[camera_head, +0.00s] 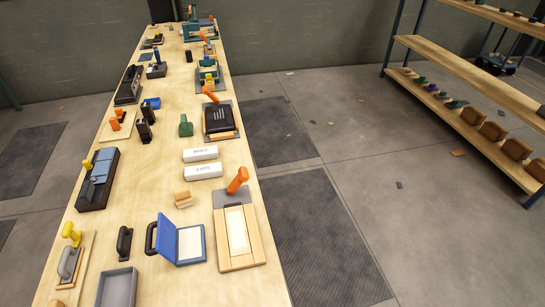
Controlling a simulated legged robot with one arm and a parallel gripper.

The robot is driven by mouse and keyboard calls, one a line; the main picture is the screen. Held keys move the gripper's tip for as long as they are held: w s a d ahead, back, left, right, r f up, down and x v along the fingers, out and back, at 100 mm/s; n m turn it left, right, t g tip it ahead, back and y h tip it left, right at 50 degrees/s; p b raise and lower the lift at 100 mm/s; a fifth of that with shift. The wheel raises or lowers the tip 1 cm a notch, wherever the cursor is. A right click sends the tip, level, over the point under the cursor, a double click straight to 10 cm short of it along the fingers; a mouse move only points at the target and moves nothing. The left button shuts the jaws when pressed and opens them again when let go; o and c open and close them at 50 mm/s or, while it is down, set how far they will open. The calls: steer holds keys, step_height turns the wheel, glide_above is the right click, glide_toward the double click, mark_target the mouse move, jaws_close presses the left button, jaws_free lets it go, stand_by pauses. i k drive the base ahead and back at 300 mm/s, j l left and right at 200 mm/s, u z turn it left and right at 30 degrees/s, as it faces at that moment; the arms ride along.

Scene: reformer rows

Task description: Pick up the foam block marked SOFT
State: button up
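Two white blocks lie one behind the other near the middle of the long wooden table. The far white block (191,156) and the near white block (193,174) both carry small dark lettering on their sides. The lettering is too small to read surely, so I cannot tell which one, if either, says SOFT. They lie close together with a narrow gap between them. My gripper is not in view.
The long table (165,205) is crowded. A green tool (186,127) stands behind the blocks, a wooden piece (182,199) and an orange-handled press (238,228) in front. A blue lidded pad (171,238) lies open.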

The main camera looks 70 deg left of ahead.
mark_target(198, 172)
steer(key=i+j+u, duration=0.1)
steer(key=i+u, duration=0.4)
steer(key=i+l+u, duration=0.1)
steer(key=i+u, duration=0.4)
steer(key=i+l+u, duration=0.3)
steer(key=i+u, duration=0.2)
steer(key=i+j+u, duration=0.1)
steer(key=i+u, duration=0.2)
steer(key=u, duration=0.2)
steer(key=i+u, duration=0.3)
steer(key=u, duration=0.2)
steer(key=i+l+u, duration=0.1)
steer(key=i+u, duration=0.2)
steer(key=u, duration=0.2)
steer(key=i+l+u, duration=0.2)
steer(key=u, duration=0.25)
steer(key=i+u, duration=0.2)
steer(key=u, duration=0.15)
steer(key=i+u, duration=0.2)
steer(key=u, duration=0.2)
steer(key=i+l+u, duration=0.1)
steer(key=u, duration=0.25)
steer(key=i, duration=0.05)
